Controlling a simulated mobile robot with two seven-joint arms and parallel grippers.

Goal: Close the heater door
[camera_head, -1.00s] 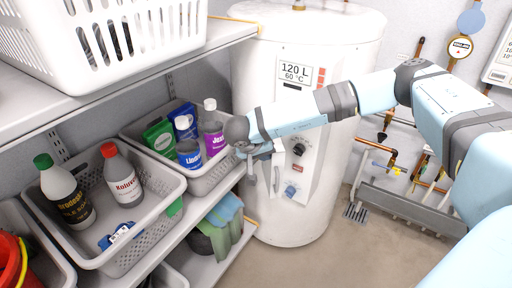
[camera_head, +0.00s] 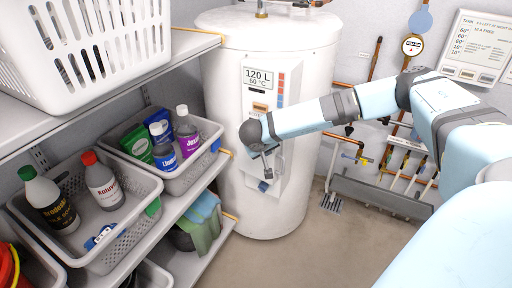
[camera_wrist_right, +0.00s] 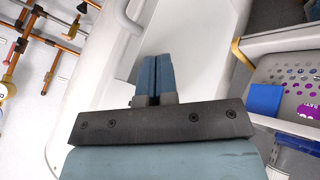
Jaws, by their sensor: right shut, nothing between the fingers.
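The heater is a tall white cylindrical tank (camera_head: 300,90) marked "120 L 60 °C" in the head view. My right gripper is shut and empty, in front of this area. In the right wrist view its shut fingers (camera_wrist_right: 154,80) point at a smooth white panel (camera_wrist_right: 195,35). A white bar handle (camera_wrist_right: 126,16) shows at the upper left. I cannot tell the door's angle or whether the fingers touch it. My left gripper is not in view.
Shelves at the left hold a basket of bottles (camera_head: 215,130) close beside the heater and another grey basket (camera_head: 155,185). Copper pipes (camera_head: 398,130) and a grey trough (camera_head: 380,197) stand at the right. The floor (camera_head: 320,250) in front is clear.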

